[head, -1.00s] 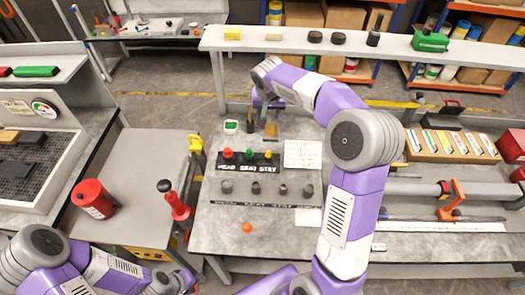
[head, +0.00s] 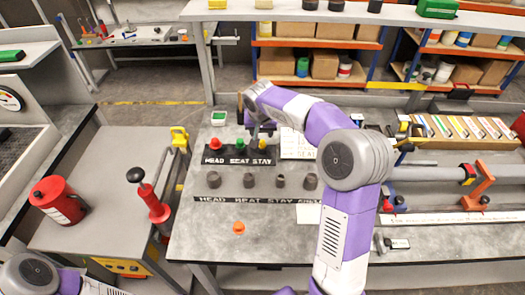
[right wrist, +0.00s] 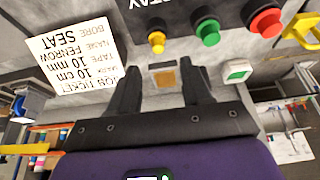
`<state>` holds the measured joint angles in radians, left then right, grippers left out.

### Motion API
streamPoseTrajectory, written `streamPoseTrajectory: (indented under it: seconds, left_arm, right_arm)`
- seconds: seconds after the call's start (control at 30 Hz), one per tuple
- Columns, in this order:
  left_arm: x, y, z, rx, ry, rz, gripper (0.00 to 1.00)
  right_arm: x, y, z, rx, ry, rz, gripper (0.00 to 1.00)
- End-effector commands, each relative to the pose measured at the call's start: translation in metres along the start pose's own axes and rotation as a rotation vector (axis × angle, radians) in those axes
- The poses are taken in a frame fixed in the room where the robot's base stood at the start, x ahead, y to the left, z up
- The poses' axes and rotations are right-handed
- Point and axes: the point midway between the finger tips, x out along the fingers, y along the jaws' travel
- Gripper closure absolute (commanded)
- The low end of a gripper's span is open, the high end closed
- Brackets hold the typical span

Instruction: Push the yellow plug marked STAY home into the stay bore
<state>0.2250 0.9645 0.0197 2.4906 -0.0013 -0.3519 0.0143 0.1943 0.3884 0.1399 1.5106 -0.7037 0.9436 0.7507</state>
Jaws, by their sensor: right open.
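The yellow plug (head: 262,146) stands at the STAY label of the dark plug board (head: 228,160). A green plug (head: 240,144) and a red plug (head: 216,143) stand to its left. The yellow plug also shows in the right wrist view (right wrist: 157,40), beyond my fingertips and apart from them. My right gripper (head: 263,129) is open and empty, just behind the yellow plug. The stay bore (head: 280,181) is one of several dark round sockets in a row in front of the board, above a second label strip (head: 255,200). My left gripper is out of view; only its arm shows at bottom left.
An orange piece (head: 239,228) lies on the bench in front of the sockets. A white ticket (right wrist: 72,55) lies beside the board. A green-topped box (head: 219,118) stands behind it. A red canister (head: 58,200) stands on the left table. The front bench is mostly clear.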

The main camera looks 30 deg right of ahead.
Motion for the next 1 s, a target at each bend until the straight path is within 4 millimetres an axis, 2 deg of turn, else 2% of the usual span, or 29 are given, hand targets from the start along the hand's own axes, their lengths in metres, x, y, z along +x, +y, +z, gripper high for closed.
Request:
streamPoseTrajectory:
  seconds: [0.1,0.27,0.53,0.8,1.0]
  left_arm:
    - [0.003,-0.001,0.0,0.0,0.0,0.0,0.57]
    - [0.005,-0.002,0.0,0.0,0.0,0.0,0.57]
    - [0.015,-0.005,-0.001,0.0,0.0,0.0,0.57]
    - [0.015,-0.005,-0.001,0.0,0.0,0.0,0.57]
    - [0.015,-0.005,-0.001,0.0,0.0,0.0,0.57]
  right_arm:
    - [0.015,0.0,0.001,0.0,-0.003,0.001,0.52]
    - [0.027,0.001,0.001,0.0,-0.002,0.001,0.52]
    - [0.067,0.003,0.002,0.0,-0.002,0.0,0.52]
    - [0.071,0.003,0.001,0.0,0.0,0.0,0.52]
    - [0.071,0.003,0.001,0.0,-0.001,0.0,0.82]
